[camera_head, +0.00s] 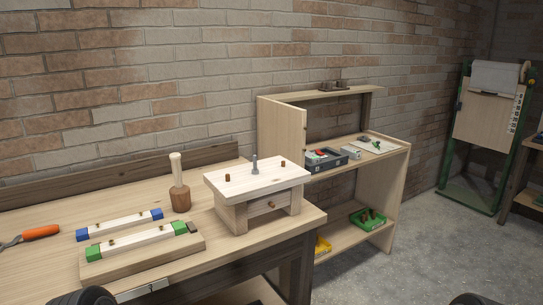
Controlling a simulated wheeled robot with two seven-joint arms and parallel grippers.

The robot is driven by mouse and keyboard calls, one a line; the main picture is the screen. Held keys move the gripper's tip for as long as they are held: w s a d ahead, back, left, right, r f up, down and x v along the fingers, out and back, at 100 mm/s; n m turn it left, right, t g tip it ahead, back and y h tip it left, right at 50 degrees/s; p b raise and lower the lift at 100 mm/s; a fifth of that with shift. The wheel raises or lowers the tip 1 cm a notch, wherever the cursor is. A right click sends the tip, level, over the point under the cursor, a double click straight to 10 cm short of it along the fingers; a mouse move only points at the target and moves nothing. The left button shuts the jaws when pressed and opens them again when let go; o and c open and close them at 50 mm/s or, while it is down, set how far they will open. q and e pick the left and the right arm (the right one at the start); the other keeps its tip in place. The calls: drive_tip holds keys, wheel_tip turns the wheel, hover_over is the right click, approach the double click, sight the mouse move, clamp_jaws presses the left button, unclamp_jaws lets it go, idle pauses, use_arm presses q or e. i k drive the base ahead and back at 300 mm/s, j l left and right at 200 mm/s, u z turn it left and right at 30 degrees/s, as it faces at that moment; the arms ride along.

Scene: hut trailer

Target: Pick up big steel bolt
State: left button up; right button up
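A grey steel bolt (255,165) stands upright in the top of a small pale wooden stand (240,182) on the workbench. Its lower part is hidden in the stand's top. Two short brown pegs, a left one (227,177) and a right one (283,163), stick up on either side of the bolt. Another brown peg (271,205) shows on the stand's front. Neither of my grippers is in view; only dark rounded parts show at the bottom edge, left and right.
A wooden mallet (180,195) stands left of the stand. Blue-ended (83,234) and green-ended (93,253) bars and an orange-handled tool (41,232) lie further left. A shelf unit (395,190) with a grey tray (328,162) stands right.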

sight(255, 171)
drive_tip(key=i+l, duration=0.15)
drive_tip(key=l, duration=0.2)
drive_tip(key=i+l+u, duration=0.15)
drive_tip(key=l, duration=0.2)
drive_tip(key=i+l, duration=0.2)
drive_tip(key=l, duration=0.15)
drive_tip(key=i+l+u, duration=0.15)
drive_tip(key=l, duration=0.2)
drive_tip(key=i+l, duration=0.1)
drive_tip(key=l, duration=0.25)
drive_tip(key=i+l+u, duration=0.15)
drive_tip(key=l, duration=0.25)
drive_tip(key=i+l, duration=0.1)
drive_tip(key=l, duration=0.25)
